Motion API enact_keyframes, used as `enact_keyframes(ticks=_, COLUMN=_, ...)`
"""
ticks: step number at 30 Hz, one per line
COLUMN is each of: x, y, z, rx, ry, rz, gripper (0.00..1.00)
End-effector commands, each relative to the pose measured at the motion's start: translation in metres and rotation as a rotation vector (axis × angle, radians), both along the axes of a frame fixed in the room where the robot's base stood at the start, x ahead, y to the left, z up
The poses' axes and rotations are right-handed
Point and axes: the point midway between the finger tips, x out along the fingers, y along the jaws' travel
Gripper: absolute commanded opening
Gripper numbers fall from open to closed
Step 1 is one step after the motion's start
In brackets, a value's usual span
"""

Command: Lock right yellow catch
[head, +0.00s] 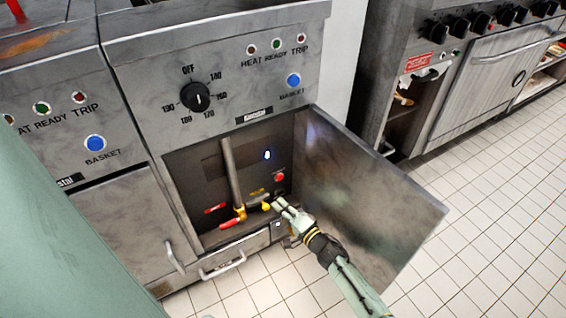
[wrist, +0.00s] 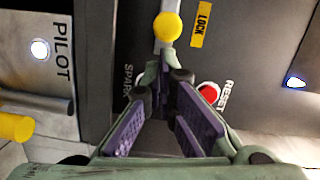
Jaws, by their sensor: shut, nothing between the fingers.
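The yellow ball knob of the catch (wrist: 167,27) is at the top of the wrist view, on a pale metal stem, beside a yellow LOCK label (wrist: 201,25). In the head view a yellow knob (head: 266,206) shows low in the open fryer cabinet, just left of my fingertips. My gripper (wrist: 166,78) is shut and empty, its purple-padded fingers converging below the knob with a gap between in the picture. In the head view my gripper (head: 279,203) reaches in at the cabinet's lower right. Whether it touches anything there is not clear.
The cabinet door (head: 365,195) stands open to the right of my arm. A red RESET button (wrist: 209,92) is just right of my fingers. A yellow cylinder (wrist: 15,127) lies at the left. A red-handled valve and pipe (head: 235,170) stand inside the cabinet.

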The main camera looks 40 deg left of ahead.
Motion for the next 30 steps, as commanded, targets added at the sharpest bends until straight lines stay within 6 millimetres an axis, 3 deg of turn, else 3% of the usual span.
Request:
enact_keyframes(ticks=5, x=-0.002, y=0.000, z=0.000, rx=0.001, ry=0.000, rz=0.000, gripper=0.00)
enact_keyframes(ticks=13, x=-0.033, y=0.013, z=0.002, rx=0.003, ry=0.001, rz=0.001, gripper=0.00)
enact_keyframes(ticks=30, x=-0.044, y=0.009, z=0.004, rx=0.002, ry=0.001, rz=0.000, gripper=0.00)
